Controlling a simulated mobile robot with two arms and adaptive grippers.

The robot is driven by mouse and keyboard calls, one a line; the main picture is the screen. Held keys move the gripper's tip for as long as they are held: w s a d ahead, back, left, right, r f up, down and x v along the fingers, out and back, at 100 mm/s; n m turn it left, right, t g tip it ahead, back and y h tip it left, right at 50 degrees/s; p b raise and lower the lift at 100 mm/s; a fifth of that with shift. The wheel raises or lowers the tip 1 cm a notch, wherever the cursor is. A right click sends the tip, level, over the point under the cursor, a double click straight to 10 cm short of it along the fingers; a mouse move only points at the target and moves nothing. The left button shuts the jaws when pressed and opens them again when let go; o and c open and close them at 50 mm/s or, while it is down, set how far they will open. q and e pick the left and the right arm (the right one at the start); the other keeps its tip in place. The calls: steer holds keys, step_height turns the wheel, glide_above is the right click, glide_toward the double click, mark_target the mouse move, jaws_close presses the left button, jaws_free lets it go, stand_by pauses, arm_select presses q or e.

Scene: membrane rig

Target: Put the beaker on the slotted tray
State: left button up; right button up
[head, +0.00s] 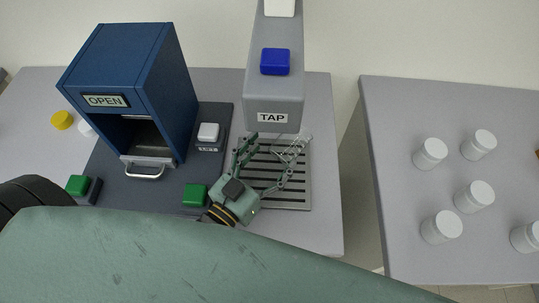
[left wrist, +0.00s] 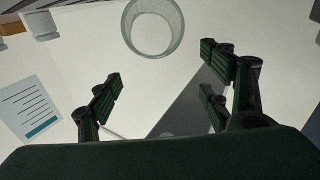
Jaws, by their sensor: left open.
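The clear glass beaker (head: 291,147) shows faintly over the back right part of the slotted tray (head: 302,195), close to the tap. The left wrist view shows the beaker (left wrist: 153,28) at the top, beyond the fingers. My left gripper (head: 271,148) reaches over the tray with its fingers spread. In the left wrist view the same gripper (left wrist: 160,85) is open, with nothing between its fingers. The beaker looks apart from the fingers there, but the head view cannot confirm this. The beaker's base contact with the tray is hard to see. My right gripper is not in view.
The grey tap housing (head: 272,95) with a blue button (head: 275,62) overhangs the tray's back. A blue box (head: 130,70) with an open front stands left. Green blocks (head: 195,195) lie near it. A side table (head: 400,120) holds several white jars.

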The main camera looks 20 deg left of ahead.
arm_select(q)
steer(key=shift+f, duration=0.3)
steer(key=b+v, duration=0.1)
steer(key=v, duration=0.5)
steer(key=shift+s+r+b, duration=0.1)
steer(key=shift+s+b, duration=0.2)
steer(key=shift+s+a+r, duration=0.2)
steer(key=shift+s, duration=0.1)
